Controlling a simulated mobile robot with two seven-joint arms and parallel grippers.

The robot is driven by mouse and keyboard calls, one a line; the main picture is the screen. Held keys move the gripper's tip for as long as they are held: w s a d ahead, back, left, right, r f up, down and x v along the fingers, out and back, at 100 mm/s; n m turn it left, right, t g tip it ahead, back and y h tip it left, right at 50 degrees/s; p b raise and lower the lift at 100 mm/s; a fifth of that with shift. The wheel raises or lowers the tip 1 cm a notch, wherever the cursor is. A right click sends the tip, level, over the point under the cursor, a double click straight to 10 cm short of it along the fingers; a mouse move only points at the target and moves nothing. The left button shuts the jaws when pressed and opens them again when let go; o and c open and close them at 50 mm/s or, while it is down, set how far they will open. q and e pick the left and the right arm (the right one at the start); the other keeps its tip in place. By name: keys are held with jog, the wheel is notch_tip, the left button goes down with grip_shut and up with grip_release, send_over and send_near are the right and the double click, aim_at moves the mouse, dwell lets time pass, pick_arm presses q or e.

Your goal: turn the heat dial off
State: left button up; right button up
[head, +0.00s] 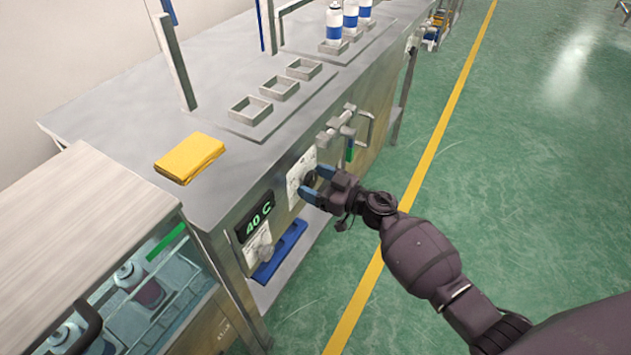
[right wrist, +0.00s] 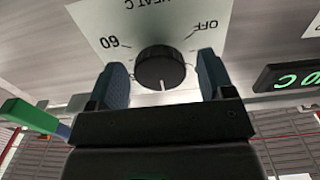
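The heat dial (right wrist: 160,68) is a round black knob on a white plate (right wrist: 108,22) marked "HEAT C", "60" and "OFF". The right wrist view shows it upside down, its white pointer line towards the picture's bottom, away from both labels. My right gripper (head: 316,184) is open at the bench's front panel; in the right wrist view its two blue fingers stand on either side of the dial. A gap shows between the knob and each finger. In the head view the gripper partly hides the dial (head: 309,179). My left gripper is out of view.
A bracket with a handle (head: 340,127) projects on the right. A yellow cloth (head: 190,157) lies on the bench. The green floor (head: 500,180) is clear.

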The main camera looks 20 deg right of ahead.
jog(key=c, duration=0.9)
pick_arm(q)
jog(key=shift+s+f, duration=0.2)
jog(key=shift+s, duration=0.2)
